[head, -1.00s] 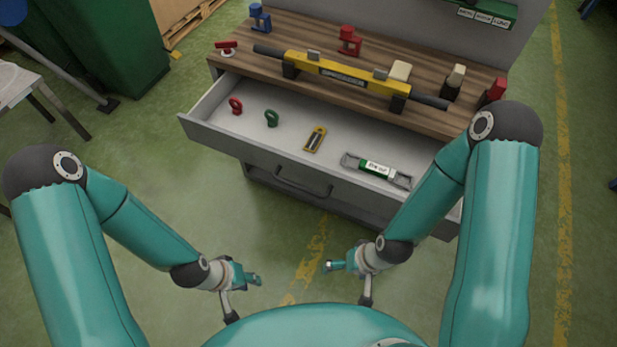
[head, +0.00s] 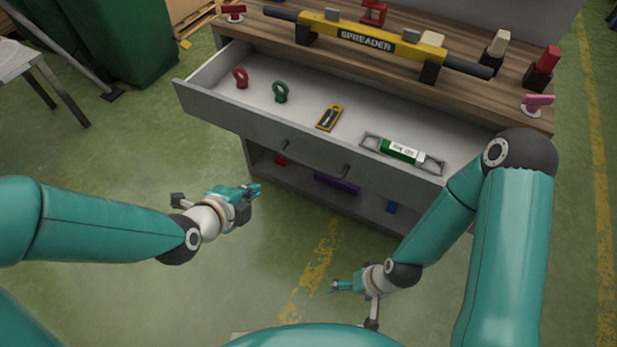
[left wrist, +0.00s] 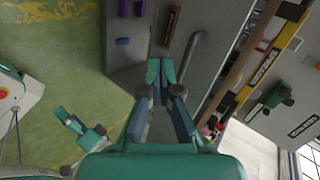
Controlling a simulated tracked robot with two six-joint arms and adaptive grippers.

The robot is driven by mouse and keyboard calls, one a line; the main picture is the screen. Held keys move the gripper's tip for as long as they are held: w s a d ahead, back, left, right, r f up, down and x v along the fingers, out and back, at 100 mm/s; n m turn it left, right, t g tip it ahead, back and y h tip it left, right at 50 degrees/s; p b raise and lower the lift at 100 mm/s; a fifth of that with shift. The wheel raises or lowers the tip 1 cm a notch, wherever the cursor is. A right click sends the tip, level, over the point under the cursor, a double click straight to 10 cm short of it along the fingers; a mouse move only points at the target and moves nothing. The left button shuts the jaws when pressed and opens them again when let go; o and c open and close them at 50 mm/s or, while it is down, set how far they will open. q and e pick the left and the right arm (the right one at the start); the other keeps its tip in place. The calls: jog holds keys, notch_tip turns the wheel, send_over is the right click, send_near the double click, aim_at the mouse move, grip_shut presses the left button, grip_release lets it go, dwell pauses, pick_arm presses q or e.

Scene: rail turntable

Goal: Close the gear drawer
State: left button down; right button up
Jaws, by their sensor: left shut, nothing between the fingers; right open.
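The gear drawer (head: 230,128) is pulled out of the grey workbench. In it lie a red ring (head: 240,78), a green ring (head: 281,92), a yellow tagged item (head: 329,117) and a green-and-white shackle-like piece (head: 400,151). Its dark bar handle (head: 316,169) is on the front face and also shows in the left wrist view (left wrist: 190,58). My left gripper (head: 256,190) is shut and empty, in front of the drawer and left of the handle, apart from it. It also shows in the left wrist view (left wrist: 160,72). My right gripper (head: 336,286) is open and empty, low in front of the bench.
A yellow spreader bar (head: 420,52) lies on the wooden benchtop (head: 395,78) among red and cream items. An open shelf (head: 350,200) under the drawer holds a purple item (head: 337,185). A table (head: 35,65) stands at the left. The green floor before the bench is clear.

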pick_arm(q)
jog(key=s+d+r+m+t+h+b, duration=0.25)
jog(key=d+b, duration=0.25)
jog(key=b, duration=0.7)
send_near(314, 148)
jog(key=shift+t+h, duration=0.25)
jog(key=shift+h, duration=0.1)
jog(key=x, duration=0.3)
jog(key=f+x, duration=0.1)
jog(key=x, duration=0.2)
jog(key=shift+s+a, duration=0.1)
jog(key=shift+w+d+r, duration=0.1)
jog(key=shift+w+d, duration=0.1)
jog(key=shift+w, duration=0.2)
pick_arm(e)
notch_tip(314, 148, down, 15)
jog(key=shift+r, duration=0.1)
